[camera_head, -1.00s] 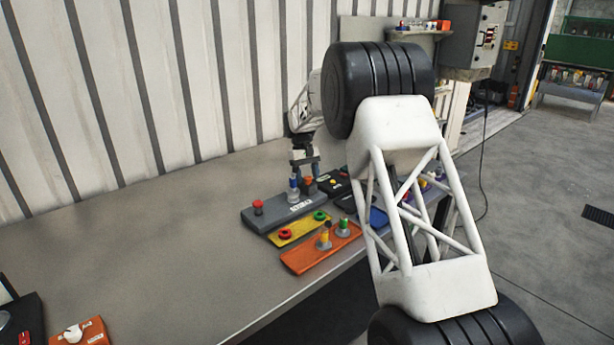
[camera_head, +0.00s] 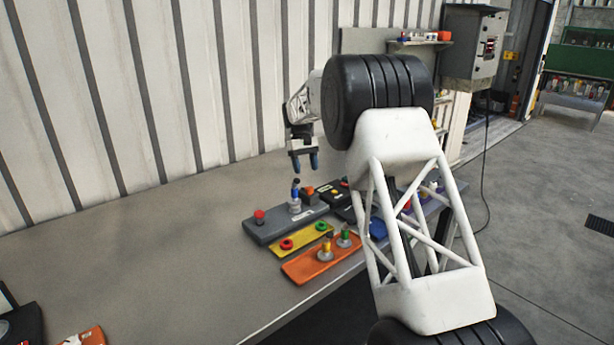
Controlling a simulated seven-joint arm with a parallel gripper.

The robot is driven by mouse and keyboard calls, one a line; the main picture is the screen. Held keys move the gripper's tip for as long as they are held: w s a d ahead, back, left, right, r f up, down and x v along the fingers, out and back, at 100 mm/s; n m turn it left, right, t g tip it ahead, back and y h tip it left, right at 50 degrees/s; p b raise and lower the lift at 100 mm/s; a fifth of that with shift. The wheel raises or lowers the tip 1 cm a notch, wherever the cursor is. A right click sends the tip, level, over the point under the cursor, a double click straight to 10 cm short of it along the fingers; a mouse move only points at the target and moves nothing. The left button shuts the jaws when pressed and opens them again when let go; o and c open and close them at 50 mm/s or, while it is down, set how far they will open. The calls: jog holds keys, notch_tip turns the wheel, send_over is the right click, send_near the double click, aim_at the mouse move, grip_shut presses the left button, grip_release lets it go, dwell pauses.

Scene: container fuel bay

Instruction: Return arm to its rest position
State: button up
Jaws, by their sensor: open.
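My gripper (camera_head: 305,165) hangs above the back part of the workbench, pointing down, with its two dark fingertips apart and nothing between them. Below it, clear of the fingertips, a knob with a blue band (camera_head: 295,198) stands upright on a grey control panel (camera_head: 275,230). My white lattice arm link with black joints fills the right middle of the view and hides part of the bench behind it.
The grey panel also bears a red button (camera_head: 259,215). In front lie a yellow panel (camera_head: 303,240) with red and green rings and an orange panel (camera_head: 312,266) with two knobs. A grey box (camera_head: 472,45) hangs at the back. The bench's left half (camera_head: 150,240) is mostly clear.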

jog(key=shift+w+a+r, duration=0.1)
jog(key=shift+w+r, duration=0.05)
jog(key=shift+r, duration=0.3)
jog(key=s+d+r+m+t, duration=0.1)
jog(key=s+d+r, duration=0.45)
jog(key=s, duration=0.45)
jog(key=s+d+r+m+t+y, duration=0.1)
jog(key=s+d+r, duration=0.4)
jog(key=s+d, duration=0.3)
jog(key=s+d+r+m+t, duration=0.1)
jog(key=s+d+r, duration=0.4)
jog(key=s, duration=0.6)
jog(key=s+d+f+m+t, duration=0.1)
jog(key=s+d+f, duration=0.2)
jog(key=s, duration=0.9)
jog(key=s+d+f+m+t, duration=0.1)
jog(key=s+d+f, duration=0.2)
jog(key=s, duration=0.9)
jog(key=s+d+f+m+t+y, duration=0.1)
jog(key=s+d+f, duration=0.2)
jog(key=s, duration=1)
jog(key=shift+d+f, duration=0.15)
jog(key=shift+d, duration=0.1)
